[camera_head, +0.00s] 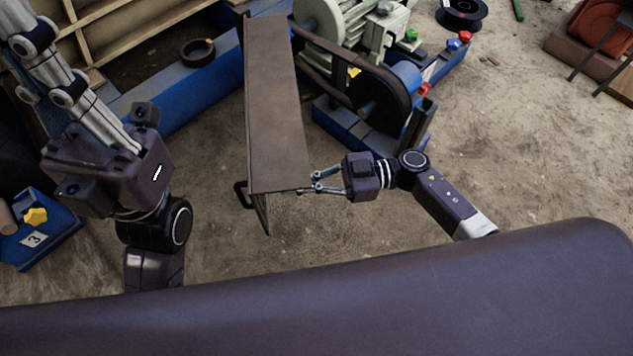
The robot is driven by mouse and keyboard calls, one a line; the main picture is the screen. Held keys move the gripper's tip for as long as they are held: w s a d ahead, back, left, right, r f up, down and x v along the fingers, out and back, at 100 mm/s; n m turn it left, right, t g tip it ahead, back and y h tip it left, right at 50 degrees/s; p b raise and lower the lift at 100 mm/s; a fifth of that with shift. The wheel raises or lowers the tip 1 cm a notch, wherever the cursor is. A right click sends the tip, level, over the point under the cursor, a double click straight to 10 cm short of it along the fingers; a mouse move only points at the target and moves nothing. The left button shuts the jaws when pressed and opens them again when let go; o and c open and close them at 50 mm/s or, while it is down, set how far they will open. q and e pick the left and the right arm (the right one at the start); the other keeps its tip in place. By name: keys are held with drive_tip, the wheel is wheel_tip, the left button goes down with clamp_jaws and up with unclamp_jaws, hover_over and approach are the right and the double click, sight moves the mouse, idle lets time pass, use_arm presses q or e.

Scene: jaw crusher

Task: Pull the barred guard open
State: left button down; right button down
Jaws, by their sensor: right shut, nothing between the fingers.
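The guard shows as a long brown panel (275,110) in the head view, running from the blue machine frame toward me. Its bars cannot be made out from this angle. A black handle (240,196) sticks out at the left of its near end. My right gripper (308,183) is at the near right corner of the panel, on the side away from the handle. It is shut with nothing in it; whether it touches the panel edge is unclear. My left gripper (35,45) is raised at the upper left, away from the guard, its fingertips not clear.
A grey-green motor (335,25) and a belt cover with a blue wheel (395,90) stand right of the panel. Open dirt floor (530,150) lies to the right.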

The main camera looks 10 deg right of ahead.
drive_tip(key=shift+a+b, duration=0.75)
drive_tip(key=shift+a, duration=1.75)
drive_tip(key=shift+a, duration=0.1)
